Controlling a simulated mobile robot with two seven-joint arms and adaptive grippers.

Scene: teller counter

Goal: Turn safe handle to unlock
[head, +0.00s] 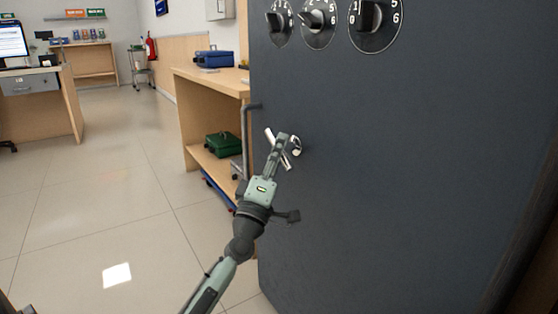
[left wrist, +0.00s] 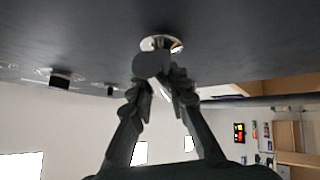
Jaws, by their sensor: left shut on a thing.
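The dark grey safe door (head: 400,150) fills the right side of the head view. The silver safe handle (head: 270,134) is a slanted bar on a round mount (head: 297,146) low on the door. My left gripper (head: 281,140) is shut on the handle and covers much of it. In the left wrist view the fingertips (left wrist: 160,75) meet around the handle, just below its shiny round base (left wrist: 161,43) on the door. My right gripper is not in view.
Several numbered dials, one of them at the top (head: 375,16), sit above the handle. A grey bar (head: 245,140) runs down the door's left edge. A wooden counter (head: 212,82) with a green case (head: 222,145) stands beside the safe. The tiled floor at left is clear.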

